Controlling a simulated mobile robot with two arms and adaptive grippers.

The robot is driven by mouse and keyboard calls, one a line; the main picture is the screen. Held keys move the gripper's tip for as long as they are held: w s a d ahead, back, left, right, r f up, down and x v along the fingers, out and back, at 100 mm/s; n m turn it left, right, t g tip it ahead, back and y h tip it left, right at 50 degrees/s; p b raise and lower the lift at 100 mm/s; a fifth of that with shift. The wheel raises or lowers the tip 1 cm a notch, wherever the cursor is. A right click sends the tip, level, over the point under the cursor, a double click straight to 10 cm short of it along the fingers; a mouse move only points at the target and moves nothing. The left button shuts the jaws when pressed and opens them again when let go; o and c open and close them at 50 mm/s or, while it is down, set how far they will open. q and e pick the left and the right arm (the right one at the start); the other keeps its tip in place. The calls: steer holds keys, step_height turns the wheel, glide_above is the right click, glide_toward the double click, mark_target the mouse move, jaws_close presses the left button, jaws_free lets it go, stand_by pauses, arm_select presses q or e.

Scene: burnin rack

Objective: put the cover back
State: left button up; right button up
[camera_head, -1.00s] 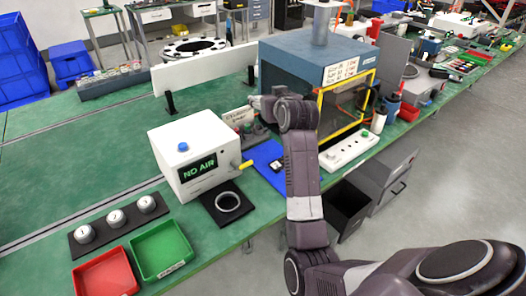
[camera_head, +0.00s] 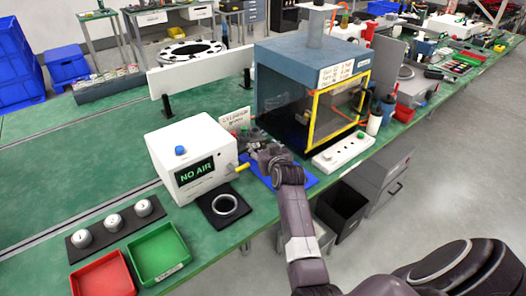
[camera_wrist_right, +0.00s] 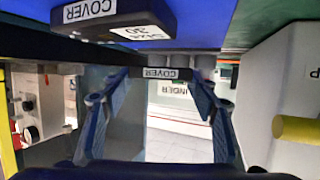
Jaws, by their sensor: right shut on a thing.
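My right gripper (camera_head: 262,152) is over the blue mat (camera_head: 305,180), between the white NO AIR box (camera_head: 190,160) and the blue-grey chamber (camera_head: 312,75). In the right wrist view its blue fingers (camera_wrist_right: 163,78) are closed on a small black piece labelled COVER (camera_wrist_right: 137,73). A larger black block (camera_wrist_right: 150,22), with COVER and size 30 labels, shows at the top of that view against blue. I cannot tell whether the two are one part. The gripper hides the cover in the head view. My left gripper is not in view.
A black pad with a metal ring (camera_head: 225,205) lies in front of the NO AIR box. A yellow knob (camera_head: 243,168) sticks out close to my right gripper. A white panel with knobs (camera_head: 342,150) stands right of the mat. Red (camera_head: 104,277) and green (camera_head: 160,252) trays lie at the front left.

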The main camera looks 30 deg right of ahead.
step_height(320, 180, down, 2)
steer(key=shift+f, duration=0.1)
